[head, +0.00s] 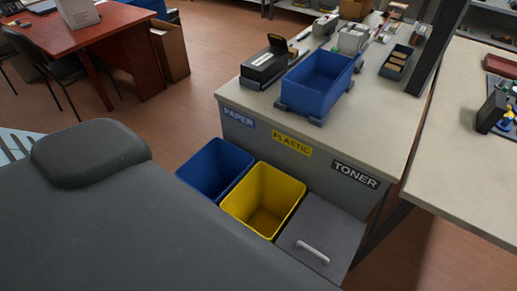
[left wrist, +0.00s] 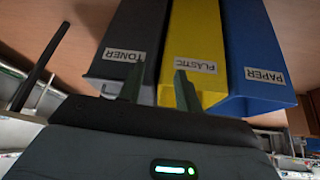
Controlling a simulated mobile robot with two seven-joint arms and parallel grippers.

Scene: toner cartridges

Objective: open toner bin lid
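The toner bin is at the lower right of the head view. Its flat grey lid (head: 322,232) is closed and carries a pale bar handle (head: 313,251). A TONER label (head: 355,174) is on the panel behind it. My right gripper is in neither view.
A yellow plastic bin (head: 265,195) and a blue paper bin (head: 215,168), both open-topped, stand left of the toner bin. A worktop (head: 345,128) behind holds a blue crate (head: 318,82) and a black cartridge (head: 264,68). Another table (head: 460,170) is at the right.

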